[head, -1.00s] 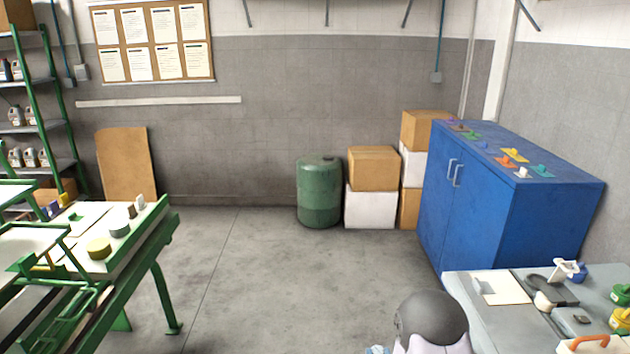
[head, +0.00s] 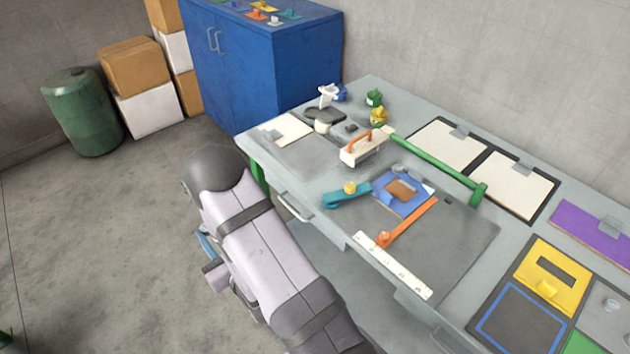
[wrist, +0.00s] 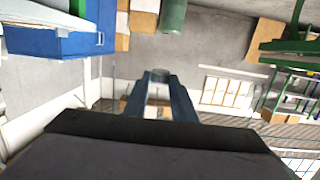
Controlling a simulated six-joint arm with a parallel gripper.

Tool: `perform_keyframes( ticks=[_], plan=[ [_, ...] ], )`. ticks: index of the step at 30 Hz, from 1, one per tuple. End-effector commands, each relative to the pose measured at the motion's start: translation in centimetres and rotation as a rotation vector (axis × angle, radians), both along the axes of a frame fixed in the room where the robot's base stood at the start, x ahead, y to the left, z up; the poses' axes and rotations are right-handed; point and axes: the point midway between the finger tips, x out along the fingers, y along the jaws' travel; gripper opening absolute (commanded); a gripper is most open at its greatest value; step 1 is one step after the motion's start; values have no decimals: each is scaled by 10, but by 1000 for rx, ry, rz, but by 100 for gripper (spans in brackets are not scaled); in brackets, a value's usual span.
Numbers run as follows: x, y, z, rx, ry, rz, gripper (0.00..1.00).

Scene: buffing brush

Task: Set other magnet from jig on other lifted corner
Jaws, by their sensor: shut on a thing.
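In the wrist view my gripper (wrist: 160,82) has its two blue-grey fingers close together on a small grey round piece (wrist: 159,74), which looks like a magnet. In the head view my arm reaches out over the floor left of the bench, and its fingertips are not clear. On the bench lie a blue plate (head: 383,185) with a brown patch (head: 400,190), a teal bar (head: 345,199) with a yellow knob (head: 349,187) and an orange bar (head: 410,220). I cannot tell which item is the jig, or see a lifted corner clearly.
The grey bench (head: 345,240) carries a white block with an orange handle (head: 361,147), a green bar (head: 435,165), framed white sheets (head: 447,146) and a yellow plate (head: 553,277). A blue cabinet (head: 250,75) stands behind.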

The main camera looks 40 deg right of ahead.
Motion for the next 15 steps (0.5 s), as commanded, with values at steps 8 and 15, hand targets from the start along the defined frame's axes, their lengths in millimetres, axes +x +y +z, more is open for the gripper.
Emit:
perform_keyframes(
  ticks=[8,15],
  plan=[
    [-8,-83,5,-1,-3,-189,2],
    [-40,-193,17,-3,-5,-447,2]
  ],
)
